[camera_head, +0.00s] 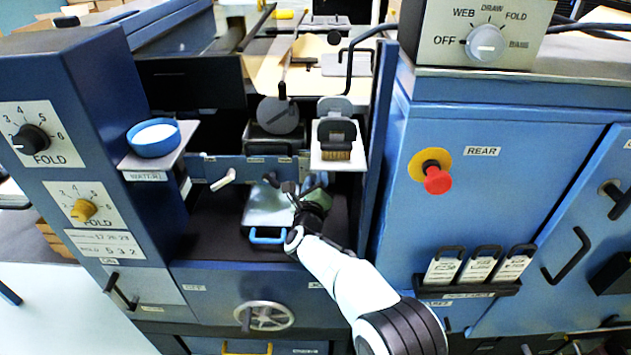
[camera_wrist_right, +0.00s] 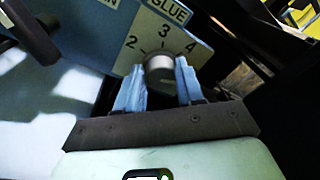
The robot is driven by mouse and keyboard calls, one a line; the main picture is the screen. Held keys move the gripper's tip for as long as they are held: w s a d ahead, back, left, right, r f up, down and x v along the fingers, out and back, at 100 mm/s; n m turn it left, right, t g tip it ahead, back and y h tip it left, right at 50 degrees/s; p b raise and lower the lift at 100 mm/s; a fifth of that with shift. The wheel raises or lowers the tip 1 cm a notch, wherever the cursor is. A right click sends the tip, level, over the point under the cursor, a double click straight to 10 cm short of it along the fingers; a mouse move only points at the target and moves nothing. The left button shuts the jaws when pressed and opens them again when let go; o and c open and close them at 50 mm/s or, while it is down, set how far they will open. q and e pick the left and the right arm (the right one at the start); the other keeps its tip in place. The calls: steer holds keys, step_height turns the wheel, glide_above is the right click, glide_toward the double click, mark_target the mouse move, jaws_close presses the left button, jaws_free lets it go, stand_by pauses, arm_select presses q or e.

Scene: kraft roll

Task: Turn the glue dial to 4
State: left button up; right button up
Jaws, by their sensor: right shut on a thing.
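The glue dial's grey knob (camera_wrist_right: 159,73) shows in the right wrist view, below a pale plate (camera_wrist_right: 165,33) marked GLUE with the numbers 2, 3 and 4. My right gripper (camera_wrist_right: 160,82) has its two pale blue fingers on either side of the knob and is shut on it. The knob's pointer is not clear, so I cannot tell its number. In the head view my right gripper (camera_head: 300,190) reaches into the dark bay of the blue machine, and I cannot make out the glue dial there. My left gripper is not in view.
Two FOLD dials, one black (camera_head: 30,139) and one yellow (camera_head: 83,209), sit on the left blue cabinet. A blue bowl (camera_head: 154,138) stands on a shelf beside it. A red stop button (camera_head: 437,180) and a selector knob (camera_head: 486,43) are on the right.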

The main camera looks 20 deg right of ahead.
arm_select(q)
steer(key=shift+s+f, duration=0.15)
arm_select(e)
steer(key=shift+n, duration=0.3)
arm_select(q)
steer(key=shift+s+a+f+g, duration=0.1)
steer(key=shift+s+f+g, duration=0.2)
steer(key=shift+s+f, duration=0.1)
arm_select(e)
steer(key=shift+d+n+t, duration=0.1)
steer(key=shift+n+t, duration=0.5)
steer(key=shift+n, duration=4.1)
steer(key=o, duration=1)
steer(key=shift+o, duration=0.2)
steer(key=shift+f, duration=0.2)
steer(key=shift+f, duration=0.35)
